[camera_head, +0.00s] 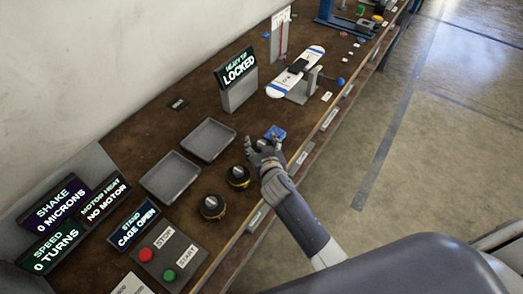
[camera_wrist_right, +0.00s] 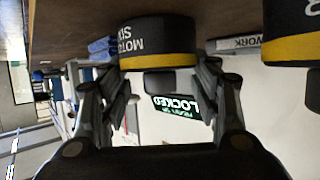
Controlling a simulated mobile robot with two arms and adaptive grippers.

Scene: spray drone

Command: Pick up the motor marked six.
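The motor marked six (camera_wrist_right: 157,42) is a black cylinder with a yellow band. It stands on the bench and shows upside down in the right wrist view, between and just beyond my fingertips. In the head view the motor (camera_head: 261,145) is mostly hidden by my right gripper (camera_head: 263,148). My right gripper (camera_wrist_right: 155,85) is open, with one finger toward each side of the motor. I cannot tell whether either finger touches it. My left gripper is in neither view.
Two similar motors (camera_head: 238,177) (camera_head: 212,207) stand nearer along the bench; one shows at the wrist view's right (camera_wrist_right: 291,35). A blue item (camera_head: 275,132) lies just beyond. Two grey trays (camera_head: 208,140) (camera_head: 169,177) sit left. A LOCKED sign (camera_head: 237,75) stands behind.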

